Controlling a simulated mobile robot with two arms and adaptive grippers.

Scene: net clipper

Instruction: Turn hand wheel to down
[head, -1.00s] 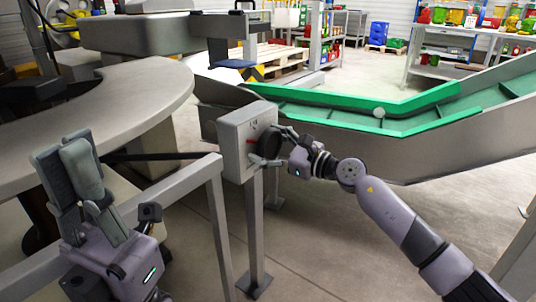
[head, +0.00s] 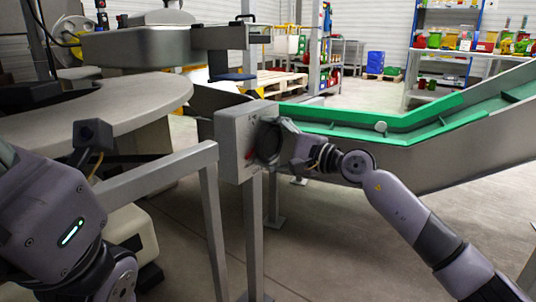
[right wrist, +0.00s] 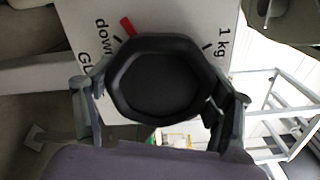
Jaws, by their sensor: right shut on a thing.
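The black hand wheel (head: 268,143) sits on the right face of a grey box on a post (head: 234,140). In the right wrist view the wheel (right wrist: 161,80) fills the middle, with a red pointer (right wrist: 128,26) beside the word "down" and a "1 kg" mark to the right. My right gripper (head: 283,140) is shut around the wheel; its fingers (right wrist: 160,100) touch the wheel on both sides. My left arm shows at the lower left, but its gripper fingers are outside the head view.
A metal rail (head: 150,175) stands in front of the box. A green-edged conveyor (head: 400,135) runs behind and right of the wheel. A round grey table (head: 110,110) is at the left. Shelves with colored bins stand at the back right.

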